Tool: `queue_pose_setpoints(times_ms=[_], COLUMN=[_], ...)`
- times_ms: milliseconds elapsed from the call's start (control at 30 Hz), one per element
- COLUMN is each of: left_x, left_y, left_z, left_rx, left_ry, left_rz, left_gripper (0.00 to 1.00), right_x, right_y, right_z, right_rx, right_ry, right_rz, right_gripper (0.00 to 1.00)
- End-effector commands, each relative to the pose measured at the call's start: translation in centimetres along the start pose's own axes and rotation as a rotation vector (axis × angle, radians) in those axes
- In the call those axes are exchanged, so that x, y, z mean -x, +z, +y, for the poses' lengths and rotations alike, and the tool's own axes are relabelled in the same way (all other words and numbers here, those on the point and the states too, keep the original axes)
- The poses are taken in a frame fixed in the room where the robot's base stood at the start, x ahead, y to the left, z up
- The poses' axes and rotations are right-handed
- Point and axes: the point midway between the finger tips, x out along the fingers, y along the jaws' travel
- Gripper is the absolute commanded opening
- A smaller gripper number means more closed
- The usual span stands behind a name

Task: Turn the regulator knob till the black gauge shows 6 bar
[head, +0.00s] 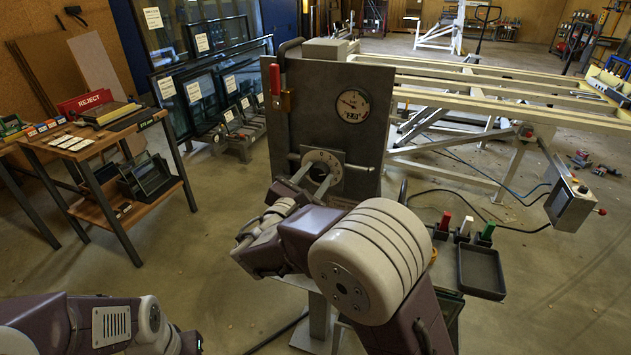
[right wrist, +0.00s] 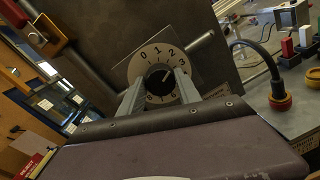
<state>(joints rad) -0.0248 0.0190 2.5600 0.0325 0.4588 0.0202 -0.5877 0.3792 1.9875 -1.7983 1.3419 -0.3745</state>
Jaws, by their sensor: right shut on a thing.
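The regulator knob is a dark round knob (right wrist: 158,76) at the centre of a pale numbered dial plate (right wrist: 143,59), on the upright grey panel (head: 308,120). The dial also shows in the head view (head: 334,158). My right gripper (head: 314,178) is at the knob; its two fingers stand on either side of it and are shut on it. A light mark on the knob points up and right in the right wrist view.
A red-handled valve (head: 276,84) is at the panel's upper left. Red, white and green pieces (head: 466,225) stand beside a black tray (head: 482,271) at right. A wooden table (head: 88,150) with a REJECT sign stands at left. A large pale frame bench (head: 490,100) stands behind.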

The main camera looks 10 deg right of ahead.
Motion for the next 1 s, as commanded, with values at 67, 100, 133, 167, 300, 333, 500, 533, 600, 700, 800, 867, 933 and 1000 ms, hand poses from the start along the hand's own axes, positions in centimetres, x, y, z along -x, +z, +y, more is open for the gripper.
queue_pose_setpoints(times_ms=[67,100,133,167,300,333,500,533,600,700,800,867,933,1000], left_x=[-1.4,-2.0,-2.4,-2.8,-4.8,-5.2,-7.6,-8.1,-9.1,-10.6,-12.0,-12.9,-13.9,-14.9], left_y=[0.1,0.2,0.2,0.3,0.5,0.5,0.8,0.8,0.9,1.1,1.2,1.3,1.4,1.5], left_z=[0.0,0.0,-0.1,-0.1,-0.1,-0.1,-0.1,-0.2,-0.2,-0.2,-0.2,-0.2,-0.3,-0.3], left_rx=[0.0,0.0,0.0,0.0,0.0,0.0,0.0,0.0,0.0,0.0,0.0,0.0,0.0,0.0], left_ry=[0.0,0.0,0.0,0.0,0.0,0.0,0.0,0.0,0.0,0.0,0.0,0.0,0.0,0.0], left_rz=[0.0,0.0,0.0,0.0,0.0,0.0,0.0,0.0,0.0,0.0,0.0,0.0,0.0,0.0], left_gripper=[0.42,0.42,0.42,0.42,0.42,0.42,0.42,0.42,0.42,0.42,0.42,0.42,0.42,0.42], right_x=[0.0,0.0,0.0,0.0,0.0,0.0,0.0,0.0,0.0,0.0,0.0,0.0,0.0,0.0], right_y=[-0.5,-0.6,-0.6,-0.6,-0.7,-0.7,-0.7,-0.7,-0.7,-0.7,-0.7,-0.7,-0.7,-0.7], right_z=[-0.2,-0.3,-0.3,-0.3,-0.3,-0.4,-0.4,-0.4,-0.4,-0.4,-0.5,-0.5,-0.5,-0.5], right_rx=[-0.057,-0.091,-0.117,-0.145,-0.278,-0.307,-0.469,-0.498,-0.564,-0.659,-0.754,-0.81,-0.876,-0.943], right_ry=[-0.001,-0.002,-0.002,-0.003,-0.005,-0.006,-0.009,-0.009,-0.009,-0.012,-0.014,-0.014,-0.016,-0.017], right_rz=[0.002,0.004,0.007,0.009,0.017,0.019,0.03,0.032,0.037,0.043,0.05,0.054,0.058,0.062], right_gripper=[0.0,0.0,0.0,0.0,0.0,0.0,0.0,0.0,0.0,0.0,0.0,0.0,0.0,0.0])
